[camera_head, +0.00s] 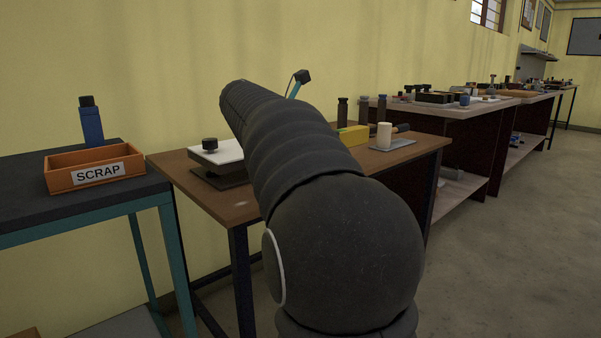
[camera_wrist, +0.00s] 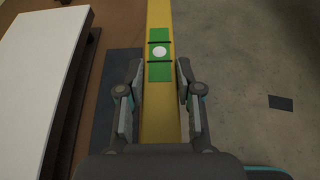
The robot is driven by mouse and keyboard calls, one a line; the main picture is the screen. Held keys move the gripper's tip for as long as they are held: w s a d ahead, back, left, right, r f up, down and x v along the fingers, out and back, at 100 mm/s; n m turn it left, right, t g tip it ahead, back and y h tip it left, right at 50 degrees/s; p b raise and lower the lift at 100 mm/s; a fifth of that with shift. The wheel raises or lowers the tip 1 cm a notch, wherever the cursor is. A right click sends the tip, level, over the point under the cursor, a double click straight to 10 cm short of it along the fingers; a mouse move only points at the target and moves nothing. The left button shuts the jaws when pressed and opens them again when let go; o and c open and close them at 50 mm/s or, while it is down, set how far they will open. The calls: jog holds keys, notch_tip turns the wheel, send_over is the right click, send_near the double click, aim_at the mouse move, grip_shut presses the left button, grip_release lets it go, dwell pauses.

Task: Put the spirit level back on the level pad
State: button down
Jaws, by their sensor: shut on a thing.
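The spirit level (camera_wrist: 160,112) is a long yellow bar with a green window and a white round spot. It runs up the middle of the wrist view, between the two fingers of my gripper (camera_wrist: 161,80), which is shut on it. A dark grey flat pad (camera_wrist: 115,80), which looks like the level pad, lies to the left of the level and partly behind my left finger. In the head view my arm hides the gripper. A yellow block (camera_head: 353,135) shows just past my arm; I cannot tell if it is the level's end.
A white-topped panel (camera_wrist: 38,75) stands left of the pad, and bare floor (camera_wrist: 245,70) lies right of the level. The brown table (camera_head: 185,180) also holds a white cylinder (camera_head: 384,135) and dark upright bottles (camera_head: 363,110). An orange SCRAP box (camera_head: 95,168) sits on the left bench.

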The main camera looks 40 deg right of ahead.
jog(key=w+f, duration=0.1)
jog(key=w, duration=0.2)
jog(key=w+f, duration=0.2)
jog(key=w, duration=0.1)
jog(key=w+f+b, duration=0.1)
jog(key=w+f, duration=0.1)
jog(key=w, duration=0.1)
jog(key=shift+a+f, duration=0.25)
jog(key=shift+a, duration=0.05)
jog(key=shift+f+b, duration=0.7)
jog(key=shift+f, duration=1.25)
jog(key=shift+f, duration=0.15)
jog(key=c, duration=0.8)
grip_release()
jog(key=shift+o, duration=0.2)
jog(key=shift+a+r, duration=0.25)
jog(key=shift+a, duration=0.05)
jog(key=p+v, duration=0.2)
jog(key=v, duration=0.9)
jog(key=shift+a, duration=0.2)
